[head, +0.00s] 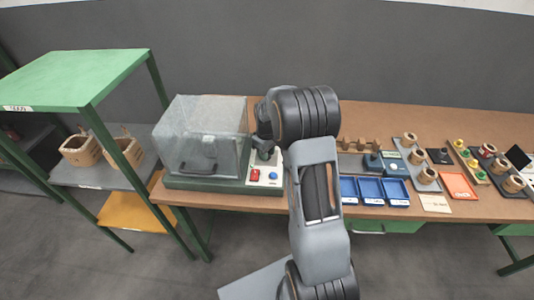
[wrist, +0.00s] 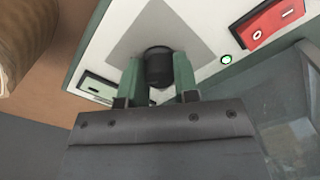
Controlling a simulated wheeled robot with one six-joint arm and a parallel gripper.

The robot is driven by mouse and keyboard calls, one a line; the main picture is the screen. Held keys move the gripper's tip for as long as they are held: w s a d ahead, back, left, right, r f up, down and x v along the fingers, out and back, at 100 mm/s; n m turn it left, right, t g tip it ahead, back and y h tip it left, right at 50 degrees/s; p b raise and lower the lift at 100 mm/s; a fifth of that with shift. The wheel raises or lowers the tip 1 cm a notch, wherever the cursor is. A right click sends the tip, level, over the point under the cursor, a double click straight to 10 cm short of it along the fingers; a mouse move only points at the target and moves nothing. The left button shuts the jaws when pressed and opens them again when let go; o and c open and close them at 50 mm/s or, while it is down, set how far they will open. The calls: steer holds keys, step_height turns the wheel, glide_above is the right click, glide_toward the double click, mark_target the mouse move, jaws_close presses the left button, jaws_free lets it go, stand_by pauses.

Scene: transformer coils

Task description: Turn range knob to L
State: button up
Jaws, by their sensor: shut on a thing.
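The range knob (wrist: 158,64) shows in the wrist view as a dark round knob on a grey plate (wrist: 127,47) of a light panel. My gripper (wrist: 158,78) is shut on it, with one green finger on each side. The fingers hide part of the knob, and I cannot read any range letters or see which way it points. In the head view my gripper (head: 264,152) is at the right end of the covered machine (head: 205,184), and my arm hides part of the panel. The knob itself cannot be made out there.
A red switch (wrist: 272,20) and a lit green lamp (wrist: 226,59) sit close by on the panel. The machine's clear cover (head: 200,135) stands left of my gripper. Blue trays (head: 371,190) and wound coils (head: 417,157) lie on the bench to the right.

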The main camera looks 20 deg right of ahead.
steer(key=shift+s+f+m, duration=0.1)
steer(key=shift+m, duration=0.5)
stand_by(0.3)
steer(key=o, duration=0.9)
step_height(320, 180, up, 14)
steer(key=shift+m, duration=0.3)
